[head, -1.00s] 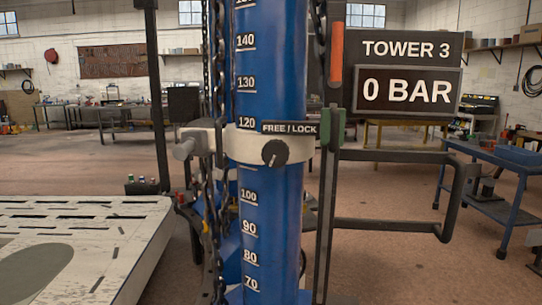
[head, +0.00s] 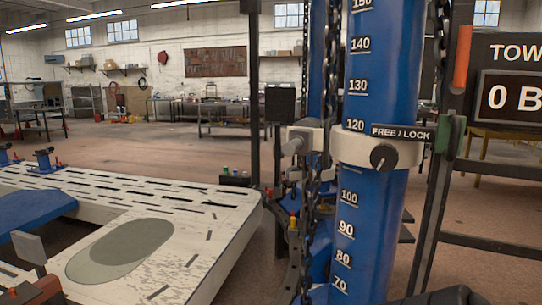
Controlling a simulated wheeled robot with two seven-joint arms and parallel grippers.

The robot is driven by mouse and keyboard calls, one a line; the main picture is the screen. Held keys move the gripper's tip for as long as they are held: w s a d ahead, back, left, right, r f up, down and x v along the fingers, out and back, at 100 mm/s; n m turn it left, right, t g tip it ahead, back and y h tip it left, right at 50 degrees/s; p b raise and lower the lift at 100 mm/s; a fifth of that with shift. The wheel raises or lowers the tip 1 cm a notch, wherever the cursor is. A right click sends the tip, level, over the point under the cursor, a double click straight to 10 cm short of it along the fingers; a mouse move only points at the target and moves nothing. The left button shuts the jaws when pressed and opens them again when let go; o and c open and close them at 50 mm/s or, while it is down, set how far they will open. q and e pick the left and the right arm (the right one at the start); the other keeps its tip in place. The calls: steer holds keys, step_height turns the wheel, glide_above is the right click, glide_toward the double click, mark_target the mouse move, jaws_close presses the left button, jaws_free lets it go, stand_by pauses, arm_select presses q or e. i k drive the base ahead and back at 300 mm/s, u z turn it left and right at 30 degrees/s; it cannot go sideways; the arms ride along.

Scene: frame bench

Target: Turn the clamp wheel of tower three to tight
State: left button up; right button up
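The blue tower three (head: 378,95) stands upright right of centre in the head view, with a height scale on its column. A pale collar (head: 350,150) wraps it near the 110 to 120 marks. On the collar is a dark round knob (head: 383,157) under a FREE / LOCK label (head: 402,133); its pointer slants. The tower's display (head: 510,95) is cut off by the right edge and shows "0 B". I cannot make out a clamp wheel clearly. Neither of my grippers shows in this view.
A white slotted bench (head: 205,200) fills the lower left, with a grey-green oval on it. Chains (head: 316,190) hang beside the tower. A dark rail frame (head: 431,215) stands to its right. Open floor (head: 160,150) lies behind the bench.

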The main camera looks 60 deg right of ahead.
mark_target(384, 157)
steer(key=u, duration=0.35)
steer(key=k, duration=1.1)
steer(key=z, duration=1.65)
